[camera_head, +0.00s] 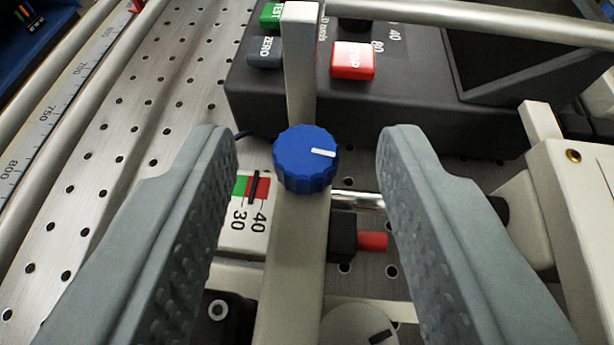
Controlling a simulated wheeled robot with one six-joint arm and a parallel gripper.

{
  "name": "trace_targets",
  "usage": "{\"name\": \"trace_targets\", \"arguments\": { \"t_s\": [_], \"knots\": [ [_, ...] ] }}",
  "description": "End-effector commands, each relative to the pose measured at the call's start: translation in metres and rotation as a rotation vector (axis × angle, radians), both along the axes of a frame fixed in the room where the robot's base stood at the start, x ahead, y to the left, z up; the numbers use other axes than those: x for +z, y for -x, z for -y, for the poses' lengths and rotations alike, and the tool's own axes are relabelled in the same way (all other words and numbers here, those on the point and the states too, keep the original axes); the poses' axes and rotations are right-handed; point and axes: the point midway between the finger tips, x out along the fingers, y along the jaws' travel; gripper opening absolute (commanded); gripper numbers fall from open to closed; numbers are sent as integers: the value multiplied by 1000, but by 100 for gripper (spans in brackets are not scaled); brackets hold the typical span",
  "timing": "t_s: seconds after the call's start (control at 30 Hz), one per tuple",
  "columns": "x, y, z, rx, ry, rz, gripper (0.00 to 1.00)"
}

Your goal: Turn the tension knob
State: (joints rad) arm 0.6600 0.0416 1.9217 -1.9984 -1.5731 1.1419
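The tension knob is probably the blue fluted knob (304,168), with a white pointer mark toward the right. It sits on a pale upright bar (297,245) in the middle of the view. My gripper (301,140) is open, one grey finger on each side of the knob. Clear gaps show between both fingers and the knob, so nothing is held. A small gauge (241,215) with green and red zones and the numbers 30 and 40 lies left of the bar. Its dark needle is at the red zone.
A black control box (290,100) with a red button (353,60) and a green button (272,15) stands behind. A red-tipped part (372,241) and a cream knob (358,325) are below right. A ruled rail (50,110) runs at left. Perforated bench (170,90) shows between.

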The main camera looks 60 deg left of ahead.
Motion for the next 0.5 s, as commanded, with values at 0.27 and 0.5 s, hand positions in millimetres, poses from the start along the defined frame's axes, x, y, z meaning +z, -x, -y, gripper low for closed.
{"name": "trace_targets", "arguments": {
  "t_s": [0.27,0.5],
  "knots": [
    [0,1,1,0,0,-1,40],
    [9,12,23,-2,1,-1,40]
  ]
}}
